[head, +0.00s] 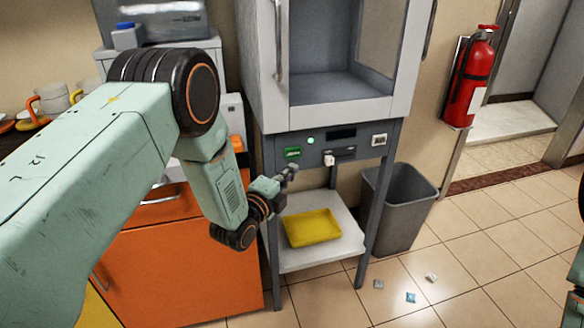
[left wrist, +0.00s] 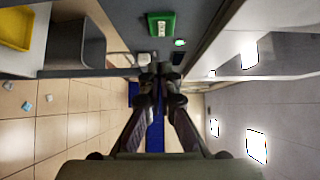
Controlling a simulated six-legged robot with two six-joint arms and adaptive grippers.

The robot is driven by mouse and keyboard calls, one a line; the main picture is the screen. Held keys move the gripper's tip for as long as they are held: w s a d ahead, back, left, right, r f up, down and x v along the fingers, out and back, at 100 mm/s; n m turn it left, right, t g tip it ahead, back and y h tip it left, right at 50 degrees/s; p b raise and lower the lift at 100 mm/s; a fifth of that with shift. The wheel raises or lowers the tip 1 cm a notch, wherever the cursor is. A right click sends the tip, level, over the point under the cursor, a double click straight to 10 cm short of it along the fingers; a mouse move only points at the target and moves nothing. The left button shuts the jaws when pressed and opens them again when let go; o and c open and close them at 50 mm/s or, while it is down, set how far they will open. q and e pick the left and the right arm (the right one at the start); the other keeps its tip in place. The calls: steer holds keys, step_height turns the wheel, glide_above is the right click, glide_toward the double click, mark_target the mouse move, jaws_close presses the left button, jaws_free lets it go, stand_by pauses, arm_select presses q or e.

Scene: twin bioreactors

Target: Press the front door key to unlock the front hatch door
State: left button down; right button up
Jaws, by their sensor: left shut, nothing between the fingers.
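The cabinet's front hatch door (head: 265,65), with a vertical handle, is at the top middle of the head view. Below it is a dark grey control panel. A green key (head: 293,153) sits at the panel's left end, with a lit green lamp (head: 310,141) to its right. In the left wrist view the green key (left wrist: 161,24) is at the top, beyond my fingertips and apart from them. My left gripper (head: 290,172) is shut and empty, just below the green key in the head view. My right gripper is out of view. The key's lettering is too small to read.
A yellow tray (head: 312,228) lies on the shelf under the panel. A grey bin (head: 402,205) stands right of the stand, and a fire extinguisher (head: 472,80) hangs on the wall. Small scraps lie on the tiles. Orange drawers (head: 180,265) stand left of the stand.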

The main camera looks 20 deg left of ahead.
arm_select(q)
steer(key=s+a+p, duration=0.1)
steer(key=s, duration=0.6)
steer(key=shift+s+a, duration=0.35)
steer(key=shift+w+f, duration=0.1)
steer(key=shift+f, duration=0.05)
steer(key=shift+s, duration=0.2)
steer(key=shift+w, duration=0.15)
